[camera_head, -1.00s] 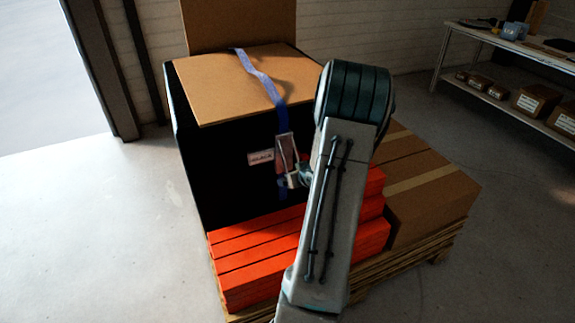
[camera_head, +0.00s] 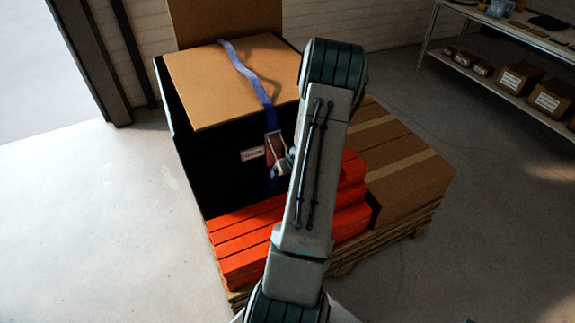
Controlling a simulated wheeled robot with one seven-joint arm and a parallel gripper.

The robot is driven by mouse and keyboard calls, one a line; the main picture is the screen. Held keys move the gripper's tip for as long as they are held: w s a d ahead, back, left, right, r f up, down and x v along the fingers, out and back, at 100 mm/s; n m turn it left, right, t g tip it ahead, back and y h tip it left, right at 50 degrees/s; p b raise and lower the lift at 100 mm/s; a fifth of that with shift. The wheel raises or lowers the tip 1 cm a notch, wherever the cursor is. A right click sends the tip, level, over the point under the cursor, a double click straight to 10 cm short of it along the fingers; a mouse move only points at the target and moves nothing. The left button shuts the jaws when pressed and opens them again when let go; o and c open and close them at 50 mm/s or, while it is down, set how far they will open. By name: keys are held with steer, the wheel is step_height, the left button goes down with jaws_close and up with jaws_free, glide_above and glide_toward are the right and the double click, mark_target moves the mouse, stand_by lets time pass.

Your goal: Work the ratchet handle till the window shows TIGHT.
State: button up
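A blue strap (camera_head: 247,71) runs over the tan lid of a black crate (camera_head: 200,165) and down its front face. The metal ratchet with its handle (camera_head: 273,143) sits on the strap at the crate's front. A small pale window plate (camera_head: 252,154) is just left of the ratchet; its lettering is too small to read now. My gripper (camera_head: 281,168) is at the ratchet's lower end, close to or touching it. My arm hides much of the gripper, so its fingers and any grip on the handle cannot be made out.
Orange slabs (camera_head: 240,245) are stacked in front of the crate on a wooden pallet (camera_head: 347,262). A brown carton (camera_head: 410,175) stands to the right. A shelf table (camera_head: 480,70) with small boxes is at the back right. The floor at left is clear.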

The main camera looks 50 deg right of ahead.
steer(key=shift+r, duration=0.25)
stand_by(0.3)
steer(key=o, duration=1.1)
steer(key=p+v, duration=0.4)
steer(key=v, duration=1)
steer(key=shift+p, duration=0.4)
steer(key=shift+s, duration=0.1)
steer(key=shift+c, duration=0.3)
